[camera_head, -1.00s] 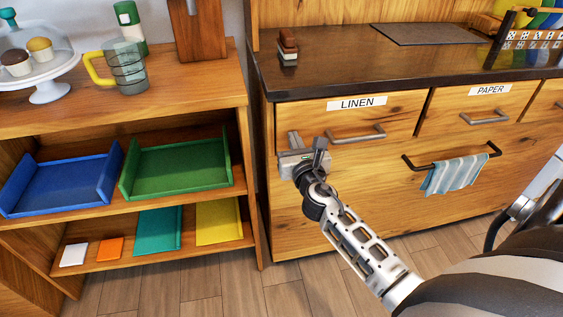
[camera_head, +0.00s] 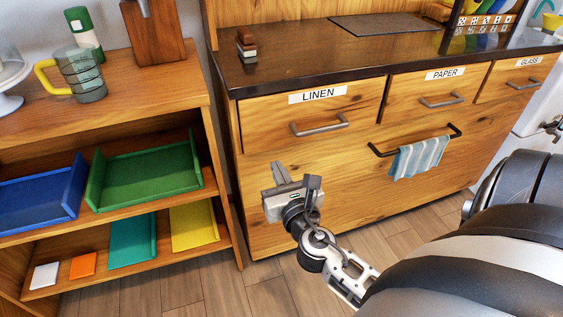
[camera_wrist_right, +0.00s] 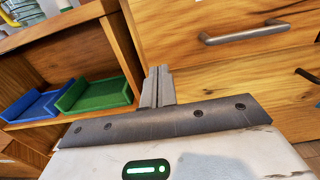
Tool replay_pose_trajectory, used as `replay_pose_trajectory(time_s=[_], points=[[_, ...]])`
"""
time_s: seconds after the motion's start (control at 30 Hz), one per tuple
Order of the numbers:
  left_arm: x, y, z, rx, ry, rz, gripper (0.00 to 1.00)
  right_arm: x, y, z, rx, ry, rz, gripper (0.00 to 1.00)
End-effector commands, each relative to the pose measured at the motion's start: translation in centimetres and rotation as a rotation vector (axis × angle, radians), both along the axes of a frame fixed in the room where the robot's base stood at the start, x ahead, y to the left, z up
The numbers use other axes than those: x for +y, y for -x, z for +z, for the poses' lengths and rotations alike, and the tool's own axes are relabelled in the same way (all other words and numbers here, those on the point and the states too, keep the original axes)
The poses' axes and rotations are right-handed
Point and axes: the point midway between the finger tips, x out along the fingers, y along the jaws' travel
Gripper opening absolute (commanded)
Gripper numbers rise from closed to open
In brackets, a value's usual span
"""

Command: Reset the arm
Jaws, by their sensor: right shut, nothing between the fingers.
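My right gripper (camera_head: 279,172) is in front of the wooden cabinet, below the drawer labelled LINEN (camera_head: 318,112). Its fingers are together and hold nothing. In the right wrist view, the closed fingers of my right gripper (camera_wrist_right: 157,86) point toward the gap between the shelf unit and the cabinet. My right arm (camera_head: 345,272) comes in from the lower right. My left gripper does not show in either view.
The shelf unit (camera_head: 120,112) on the left holds blue (camera_head: 38,200) and green (camera_head: 145,176) trays. A striped towel (camera_head: 420,157) hangs from a rail on the cabinet. Drawers PAPER (camera_head: 437,92) and GLASS (camera_head: 517,80) are shut. Wooden floor (camera_head: 225,293) lies clear below.

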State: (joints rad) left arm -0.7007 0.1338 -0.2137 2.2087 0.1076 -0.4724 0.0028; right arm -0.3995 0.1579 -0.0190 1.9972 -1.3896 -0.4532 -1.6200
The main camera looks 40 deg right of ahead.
Motion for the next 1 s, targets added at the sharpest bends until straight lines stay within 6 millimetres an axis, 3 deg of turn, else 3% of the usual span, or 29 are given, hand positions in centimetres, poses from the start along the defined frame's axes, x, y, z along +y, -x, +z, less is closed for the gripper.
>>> replay_pose_trajectory(time_s=[0.37,0.47,0.57,0.73,0.9,1.0], points=[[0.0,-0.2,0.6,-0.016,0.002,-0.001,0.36,0.5,1.1,0.1,-0.002,-0.005,0.0,0.0],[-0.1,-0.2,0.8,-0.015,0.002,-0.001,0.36,0.8,1.4,-0.3,-0.009,-0.11,0.006,0.0],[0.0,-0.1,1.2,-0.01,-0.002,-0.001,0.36,2.0,2.2,-1.6,-0.03,-0.428,0.012,0.0],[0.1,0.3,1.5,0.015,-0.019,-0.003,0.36,6.7,4.9,-4.8,-0.074,-1.355,-0.088,0.0],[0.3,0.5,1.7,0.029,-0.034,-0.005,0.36,12.5,8.4,-6.5,-0.103,-2.245,-0.396,0.0],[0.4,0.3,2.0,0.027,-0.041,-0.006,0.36,15.2,10.0,-6.6,-0.118,-2.602,-0.613,0.0]])
